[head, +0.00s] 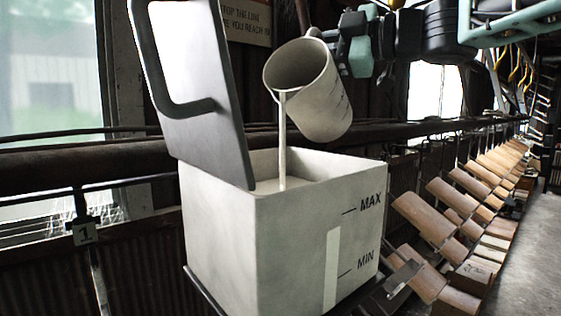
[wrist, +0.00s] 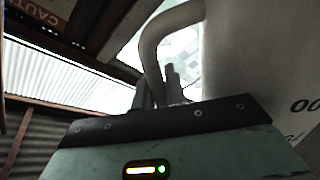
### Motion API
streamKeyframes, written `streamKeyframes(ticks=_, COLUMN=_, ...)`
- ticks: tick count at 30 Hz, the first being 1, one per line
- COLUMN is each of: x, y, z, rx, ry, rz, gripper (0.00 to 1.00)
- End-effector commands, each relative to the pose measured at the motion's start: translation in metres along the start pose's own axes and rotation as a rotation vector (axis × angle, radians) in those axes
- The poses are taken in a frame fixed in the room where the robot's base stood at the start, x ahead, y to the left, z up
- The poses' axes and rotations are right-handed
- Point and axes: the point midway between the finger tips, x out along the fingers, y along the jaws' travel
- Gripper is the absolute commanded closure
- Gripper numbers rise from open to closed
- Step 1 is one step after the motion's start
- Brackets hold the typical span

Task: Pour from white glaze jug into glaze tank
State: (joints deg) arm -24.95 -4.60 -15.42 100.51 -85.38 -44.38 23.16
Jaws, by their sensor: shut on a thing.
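The white glaze jug (head: 318,98) is tilted to the left above the glaze tank, and a thin pale stream (head: 282,140) falls from its lip into the tank. The glaze tank (head: 290,235) is a pale square box with MAX and MIN marks; its grey lid (head: 195,85) stands raised at the left. Pale liquid shows inside the tank near the rim. My gripper (head: 328,36) is shut on the jug's handle, behind the jug in the head view. In the wrist view the curved handle (wrist: 158,45) and the jug's wall (wrist: 245,60) show; the fingertips are partly hidden.
A dark rail (head: 90,158) runs behind the tank. A tag marked 1 (head: 86,233) hangs at the left. A sign (head: 247,18) is on the wall behind the lid.

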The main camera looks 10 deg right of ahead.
Motion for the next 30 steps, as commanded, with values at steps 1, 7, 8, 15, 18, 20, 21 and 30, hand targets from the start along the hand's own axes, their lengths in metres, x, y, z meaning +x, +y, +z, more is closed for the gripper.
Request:
streamKeyframes(ticks=1, x=-0.0007, y=0.0017, z=-0.0022, rx=-0.006, ry=0.003, rz=0.005, gripper=1.00)
streamKeyframes(ticks=7, x=-0.0005, y=-0.0009, z=-0.0049, rx=-0.041, ry=0.003, rz=0.004, gripper=1.00)
streamKeyframes(ticks=8, x=-0.0004, y=-0.0010, z=-0.0052, rx=-0.045, ry=0.003, rz=0.004, gripper=1.00)
streamKeyframes(ticks=15, x=-0.0004, y=-0.0008, z=-0.0057, rx=-0.050, ry=0.003, rz=0.004, gripper=1.00)
streamKeyframes(ticks=18, x=-0.0004, y=-0.0007, z=-0.0056, rx=-0.050, ry=0.003, rz=0.004, gripper=1.00)
streamKeyframes(ticks=20, x=-0.0004, y=-0.0008, z=-0.0056, rx=-0.050, ry=0.003, rz=0.004, gripper=1.00)
streamKeyframes(ticks=21, x=-0.0004, y=-0.0007, z=-0.0056, rx=-0.049, ry=0.003, rz=0.004, gripper=1.00)
streamKeyframes(ticks=30, x=-0.0005, y=-0.0020, z=-0.0061, rx=-0.061, ry=0.002, rz=0.004, gripper=1.00)
